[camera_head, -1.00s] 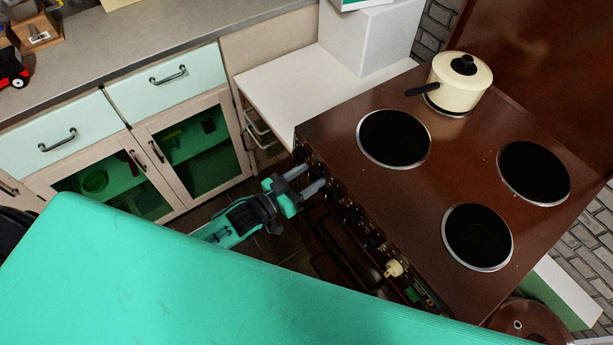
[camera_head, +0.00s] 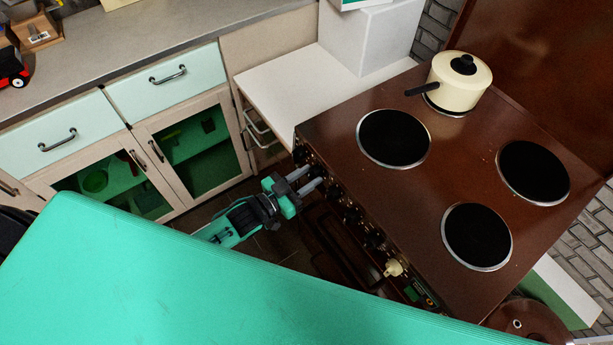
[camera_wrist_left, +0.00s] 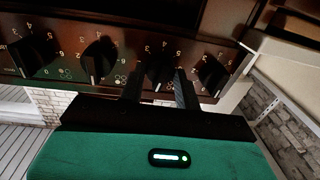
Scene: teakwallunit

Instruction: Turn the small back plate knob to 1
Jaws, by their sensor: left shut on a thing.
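The stove's control panel carries a row of black knobs with printed numbers. My left gripper (camera_head: 308,178) reaches the panel near its far left end, and its two fingers are closed around one black knob (camera_wrist_left: 160,68). This knob is second from the right in the left wrist view, its pale pointer line towards the bottom of that picture. The number under its pointer is not readable. Free knobs stand on both sides of it, one on the right (camera_wrist_left: 212,72) and one on the left (camera_wrist_left: 98,58). Which label marks the small back plate is not legible. My right gripper is not in view.
The brown stove top (camera_head: 440,165) has several black hotplates, with a cream pot (camera_head: 461,85) on a back one. A cream knob (camera_head: 394,267) sits further along the panel. A white counter (camera_head: 290,85) adjoins the stove, and a cabinet (camera_head: 165,70) stands left.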

